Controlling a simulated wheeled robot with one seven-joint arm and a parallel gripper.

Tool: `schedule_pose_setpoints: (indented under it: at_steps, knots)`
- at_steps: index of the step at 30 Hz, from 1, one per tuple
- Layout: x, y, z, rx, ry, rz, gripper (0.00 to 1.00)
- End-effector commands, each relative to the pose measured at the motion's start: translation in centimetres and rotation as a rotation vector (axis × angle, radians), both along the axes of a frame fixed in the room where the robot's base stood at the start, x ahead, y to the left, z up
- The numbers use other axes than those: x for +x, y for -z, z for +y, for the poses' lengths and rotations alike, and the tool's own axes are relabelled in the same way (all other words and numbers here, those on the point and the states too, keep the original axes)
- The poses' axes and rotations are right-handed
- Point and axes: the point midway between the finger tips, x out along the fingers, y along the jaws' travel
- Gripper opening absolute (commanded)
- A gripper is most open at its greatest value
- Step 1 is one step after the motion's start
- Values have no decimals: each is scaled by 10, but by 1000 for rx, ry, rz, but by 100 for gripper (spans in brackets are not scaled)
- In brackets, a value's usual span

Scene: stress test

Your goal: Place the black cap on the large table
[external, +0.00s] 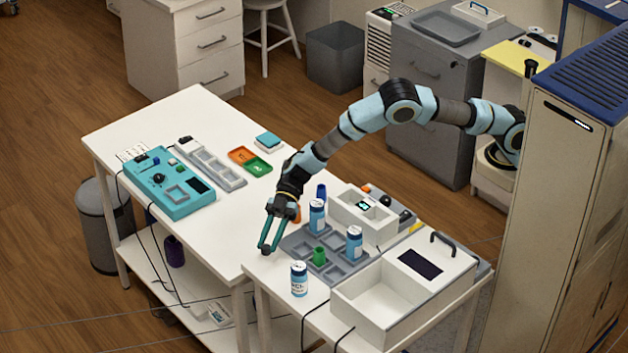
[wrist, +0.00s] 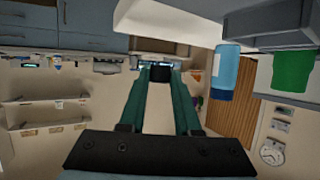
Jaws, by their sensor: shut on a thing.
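My gripper (external: 265,247) is shut on the small black cap (wrist: 160,75), which sits between the teal fingertips in the wrist view. In the external view the cap shows only as a dark spot at the fingertips. The gripper points down over the near right end of the large white table (external: 130,120), close to where the smaller table begins. I cannot tell exactly how high the cap is above the surface.
A teal device (external: 168,185), a grey tray (external: 212,165) and orange and green trays (external: 250,160) lie on the large table.

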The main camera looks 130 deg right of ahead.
Motion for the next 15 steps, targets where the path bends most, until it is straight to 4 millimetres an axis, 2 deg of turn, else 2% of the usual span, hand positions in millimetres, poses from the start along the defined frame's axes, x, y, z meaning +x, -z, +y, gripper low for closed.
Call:
schedule_pose_setpoints:
  at_steps: [6, 15]
  knots:
    - [0, 28, 0, 2, 0, 3, 0]
    - [0, 40, 0, 0, 0, -1, 0]
